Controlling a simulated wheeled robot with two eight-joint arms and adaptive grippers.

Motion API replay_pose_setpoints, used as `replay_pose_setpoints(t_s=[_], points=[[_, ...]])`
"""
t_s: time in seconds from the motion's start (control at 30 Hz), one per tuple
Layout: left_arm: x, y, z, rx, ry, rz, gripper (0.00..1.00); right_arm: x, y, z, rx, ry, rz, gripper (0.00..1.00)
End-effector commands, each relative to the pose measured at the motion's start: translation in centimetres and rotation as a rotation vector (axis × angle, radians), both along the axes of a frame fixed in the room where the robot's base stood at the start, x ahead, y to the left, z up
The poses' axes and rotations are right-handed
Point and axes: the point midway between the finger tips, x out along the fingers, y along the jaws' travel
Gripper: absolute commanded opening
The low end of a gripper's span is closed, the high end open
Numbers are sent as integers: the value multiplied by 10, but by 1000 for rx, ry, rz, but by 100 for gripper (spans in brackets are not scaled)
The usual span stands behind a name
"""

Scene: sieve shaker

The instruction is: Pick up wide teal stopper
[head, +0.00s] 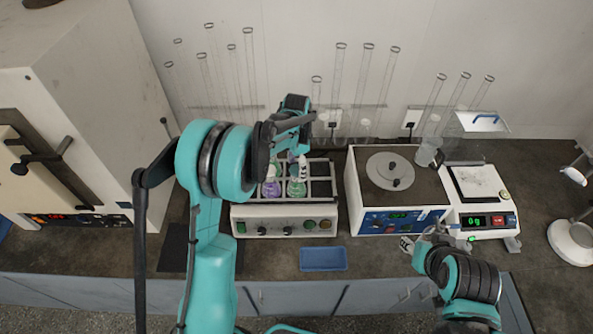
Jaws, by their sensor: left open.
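I cannot make out a wide teal stopper for certain; it may be hidden by my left arm or too small to tell. Small flasks stand in the shaker rack (322,190), including a purple one (271,188) and a green one (297,188). My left gripper (299,166) is open and points down over the rack, just above the flasks. It partly covers those at the back. My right gripper (437,236) is in front of the gap between the hotplate and the balance. Its fingers are too small to read.
A blue tray (323,259) lies on the bench in front of the shaker. A hotplate unit (372,222) and a balance (481,222) stand to the right. Tall glass cylinders (367,80) line the wall. A large white oven (75,90) stands left.

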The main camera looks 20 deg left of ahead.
Motion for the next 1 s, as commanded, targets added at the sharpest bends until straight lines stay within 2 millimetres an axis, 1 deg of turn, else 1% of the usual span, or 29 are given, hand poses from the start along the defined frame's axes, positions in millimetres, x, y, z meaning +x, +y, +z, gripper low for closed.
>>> replay_pose_setpoints(t_s=[0.1, 0.27, 0.37, 0.4, 0.43, 0.47, 0.83, 1.0], points=[[0, 0, -5, 0, 0, 1, 64, 0, 0, 0, 0, 0, 0, 40], [0, 0, -5, 0, 0, 1, 64, 0, 0, 0, 0, 0, 0, 40], [0, 0, -5, 0, 0, 1, 40, 0, 0, 0, 0, 0, 0, 40], [0, 0, -5, 0, 0, 1, 30, 0, 0, 0, 0, 0, 0, 40], [0, 0, -5, 0, 0, 1, 22, 0, 0, 0, 0, 0, 0, 40], [0, 0, -5, 0, 0, 1, 19, 0, 0, 0, 0, 0, 0, 40], [0, 0, -3, 0, 0, 1, 19, 0, 0, 0, 0, 0, 0, 40], [0, 0, 8, 0, 0, 1, 19, 0, 0, 1, 0, 0, 0, 40]])
